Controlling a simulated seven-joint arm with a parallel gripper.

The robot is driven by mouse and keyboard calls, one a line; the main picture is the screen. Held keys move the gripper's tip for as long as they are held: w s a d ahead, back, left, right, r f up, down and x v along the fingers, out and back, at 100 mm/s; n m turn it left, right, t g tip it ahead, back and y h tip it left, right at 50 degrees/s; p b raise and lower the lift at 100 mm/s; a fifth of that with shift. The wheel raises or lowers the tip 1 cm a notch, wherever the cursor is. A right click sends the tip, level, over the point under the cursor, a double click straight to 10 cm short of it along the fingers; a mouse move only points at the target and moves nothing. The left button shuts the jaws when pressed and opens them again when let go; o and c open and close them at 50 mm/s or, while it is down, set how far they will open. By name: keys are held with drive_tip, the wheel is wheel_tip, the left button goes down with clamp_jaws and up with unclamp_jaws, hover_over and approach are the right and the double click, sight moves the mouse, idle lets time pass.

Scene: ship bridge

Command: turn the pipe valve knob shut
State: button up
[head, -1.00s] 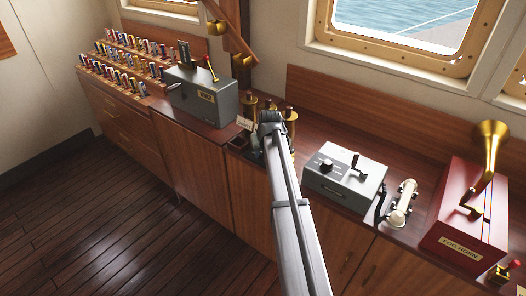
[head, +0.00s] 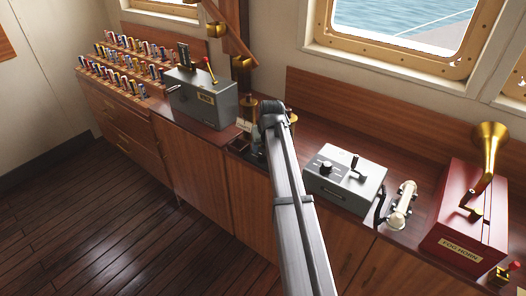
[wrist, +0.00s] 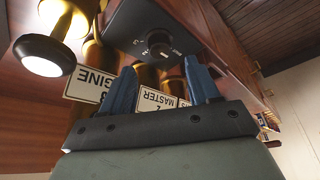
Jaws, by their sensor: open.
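A round dark knob (wrist: 158,45) with white markings around it sits on a dark panel (wrist: 120,22) in the wrist view. I cannot tell for sure that this is the pipe valve knob. My gripper (wrist: 160,65) has two blue fingers spread apart, with nothing held between them. The knob shows just beyond the fingertips, roughly between them; no contact is visible. Brass pipes with labels stand close by, including an ENGINE label (wrist: 89,85) and a MASTER label (wrist: 157,100). In the head view my arm hides the gripper and most of the pipes (head: 248,107).
A grey box with a lever (head: 200,97) stands left of the pipes. A white control box (head: 345,180), a telephone handset (head: 400,205) and a red foghorn box (head: 465,215) stand to the right. The counter behind the white box (head: 350,135) is clear.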

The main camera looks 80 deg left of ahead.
drive_tip(key=v, duration=0.8)
idle(0.4)
